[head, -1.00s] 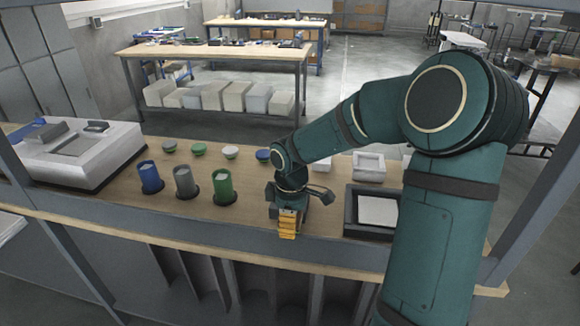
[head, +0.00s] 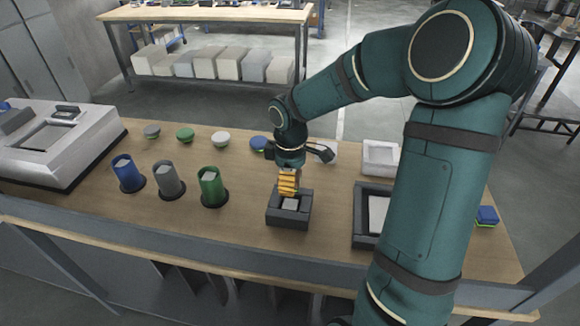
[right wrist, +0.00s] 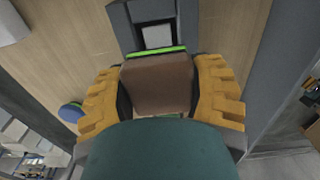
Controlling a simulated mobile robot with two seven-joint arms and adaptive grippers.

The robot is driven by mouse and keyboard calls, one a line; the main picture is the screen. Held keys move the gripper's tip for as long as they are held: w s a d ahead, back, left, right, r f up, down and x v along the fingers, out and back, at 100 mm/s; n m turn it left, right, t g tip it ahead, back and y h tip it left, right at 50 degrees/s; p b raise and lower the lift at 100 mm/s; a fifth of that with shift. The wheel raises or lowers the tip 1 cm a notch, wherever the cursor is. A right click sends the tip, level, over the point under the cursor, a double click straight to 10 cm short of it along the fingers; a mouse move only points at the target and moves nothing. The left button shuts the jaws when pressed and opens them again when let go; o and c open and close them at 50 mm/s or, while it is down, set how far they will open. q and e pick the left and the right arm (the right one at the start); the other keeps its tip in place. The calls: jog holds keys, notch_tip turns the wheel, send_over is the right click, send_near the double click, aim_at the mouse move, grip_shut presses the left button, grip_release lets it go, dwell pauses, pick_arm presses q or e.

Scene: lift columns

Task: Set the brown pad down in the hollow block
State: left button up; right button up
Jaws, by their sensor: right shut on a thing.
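The brown pad (right wrist: 158,82), with a bright green edge, sits between the yellow fingers of my right gripper (right wrist: 160,92) in the right wrist view. My right gripper (head: 288,184) is shut on it; the pad is not clearly visible in the head view. The hollow block (head: 288,219) is a dark grey square frame with a light floor, on the wooden table. The gripper hangs over its far side in the head view. In the right wrist view the block (right wrist: 122,30) lies beyond the pad's green edge. Whether pad and block touch I cannot tell. My left gripper is out of view.
Blue (head: 128,174), grey (head: 170,181) and green (head: 214,187) cups stand left of the block, with several round lids behind. A dark tray (head: 362,215) lies right of it, and a white box (head: 381,157) behind. A grey machine (head: 60,150) occupies the left end.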

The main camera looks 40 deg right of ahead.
aim_at(290, 204)
jog(key=shift+w+d, duration=0.15)
jog(key=shift+f+b, duration=0.5)
jog(key=shift+f, duration=0.05)
notch_tip(290, 204, down, 4)
jog(key=b, duration=0.3)
jog(key=shift+r, duration=0.2)
jog(key=shift+f+b, duration=0.4)
jog(key=shift+f, duration=0.15)
dwell(0.5)
jog(key=shift+f, duration=0.65)
dwell(1.3)
